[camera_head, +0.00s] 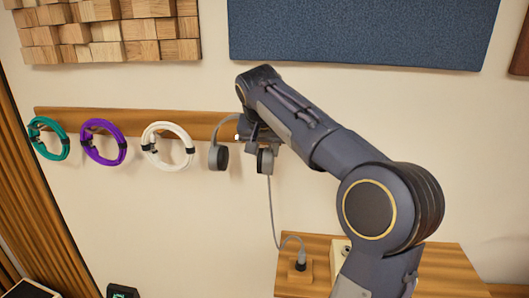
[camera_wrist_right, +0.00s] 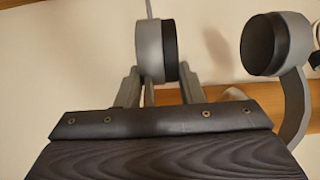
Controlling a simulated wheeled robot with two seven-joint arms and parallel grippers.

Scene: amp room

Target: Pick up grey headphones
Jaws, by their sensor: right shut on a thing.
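The grey headphones (camera_head: 218,157) are at the wooden wall rail, with one dark-padded ear cup on each side of my right gripper (camera_head: 255,138). The gripper is shut on them, though the arm hides most of the headband in the head view. In the right wrist view, one ear cup (camera_wrist_right: 149,50) shows just beyond the fingers (camera_wrist_right: 160,88), and the other cup and a curved band (camera_wrist_right: 294,110) show at the right. I cannot tell whether the headphones still touch their hook. My left gripper is not in view.
Teal (camera_head: 48,138), purple (camera_head: 103,142) and white (camera_head: 168,145) cable coils hang on the rail (camera_head: 80,117) to the left. A grey cord (camera_head: 272,210) runs from the headphones down to a small block (camera_head: 299,272) on a wooden table (camera_head: 450,272).

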